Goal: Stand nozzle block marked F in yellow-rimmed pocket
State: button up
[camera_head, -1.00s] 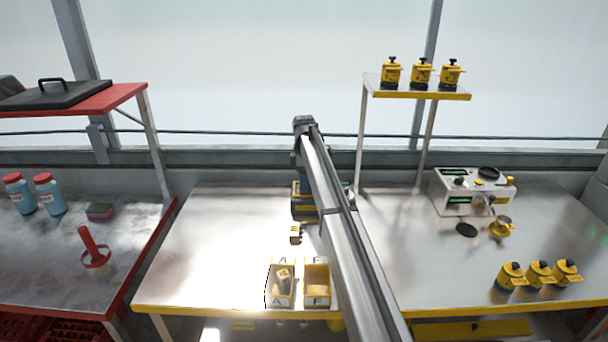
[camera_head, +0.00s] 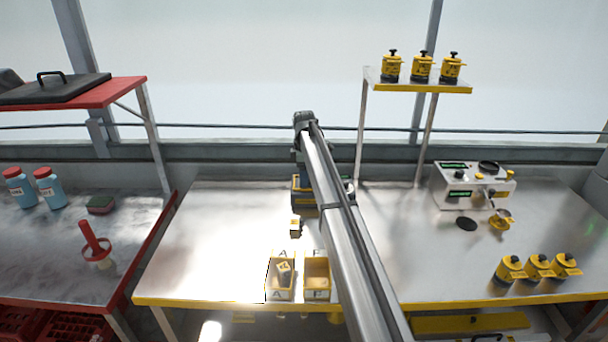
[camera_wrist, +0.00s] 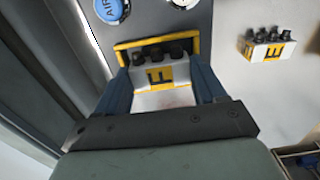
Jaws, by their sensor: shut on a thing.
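The nozzle block marked F (camera_wrist: 161,76), white and yellow with black nozzles on top, is between the two blue fingers of my gripper (camera_wrist: 172,95) in the wrist view. My gripper is shut on it. The yellow-rimmed pocket (camera_wrist: 124,50) shows at the far side and the ends of the block. The block overlaps the pocket in this view; I cannot tell how deep it sits. In the head view my arm hides the block and most of the seeder (camera_head: 303,197).
A second block marked E (camera_wrist: 270,48) stands to the right in the wrist view. A blue button marked AIR (camera_wrist: 112,9) is beyond the pocket. In the head view, bin A (camera_head: 280,295) holds a block; bin F (camera_head: 317,294) beside it looks empty.

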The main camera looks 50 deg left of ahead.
jog(key=shift+f, duration=0.1)
jog(key=o, duration=1.2)
notch_tip(320, 180, up, 14)
